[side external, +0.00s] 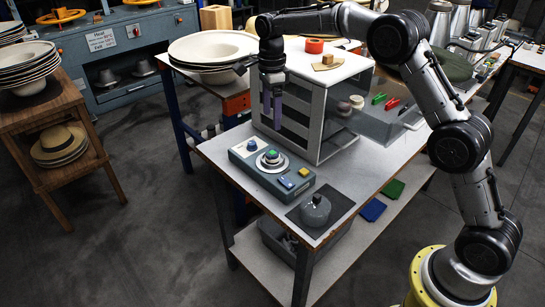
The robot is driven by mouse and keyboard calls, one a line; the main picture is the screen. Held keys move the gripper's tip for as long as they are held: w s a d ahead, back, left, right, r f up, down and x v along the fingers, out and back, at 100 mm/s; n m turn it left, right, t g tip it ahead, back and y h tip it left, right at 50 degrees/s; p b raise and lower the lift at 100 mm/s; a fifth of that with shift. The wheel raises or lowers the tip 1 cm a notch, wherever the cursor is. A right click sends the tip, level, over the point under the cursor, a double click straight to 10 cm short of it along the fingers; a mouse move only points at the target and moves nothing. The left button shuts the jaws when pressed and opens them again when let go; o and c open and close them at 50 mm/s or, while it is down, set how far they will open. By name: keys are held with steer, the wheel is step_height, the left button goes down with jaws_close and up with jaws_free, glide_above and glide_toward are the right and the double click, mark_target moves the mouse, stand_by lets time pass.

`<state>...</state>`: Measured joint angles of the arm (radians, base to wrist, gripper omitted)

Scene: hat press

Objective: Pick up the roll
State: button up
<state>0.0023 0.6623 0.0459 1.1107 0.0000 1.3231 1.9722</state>
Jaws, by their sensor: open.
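An orange roll (314,45), apparently tape, lies flat on the white top of the cabinet (342,68). My gripper (272,108) hangs pointing down, with purple fingers. In the picture it is left of and lower than the roll, in front of the cabinet's slotted side. The gripper is open and I see nothing between its fingers. Its exact distance from the cabinet is hard to tell. Smaller pale rounded items (357,102) are visible through the cabinet's clear side.
A wooden wedge-like piece (327,62) lies near the roll. A control box (272,168) with a knob and buttons and a grey lidded pot (315,210) stand on the bench. Cream hat shapes (213,47) are stacked behind left. Pliers with red handles (392,104) lie right of the cabinet.

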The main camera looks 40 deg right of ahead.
mark_target(272, 152)
steer(key=f, duration=1.2)
steer(key=shift+d+f, duration=0.2)
steer(key=shift+f, duration=0.1)
jaws_close()
steer(key=shift+r, duration=0.1)
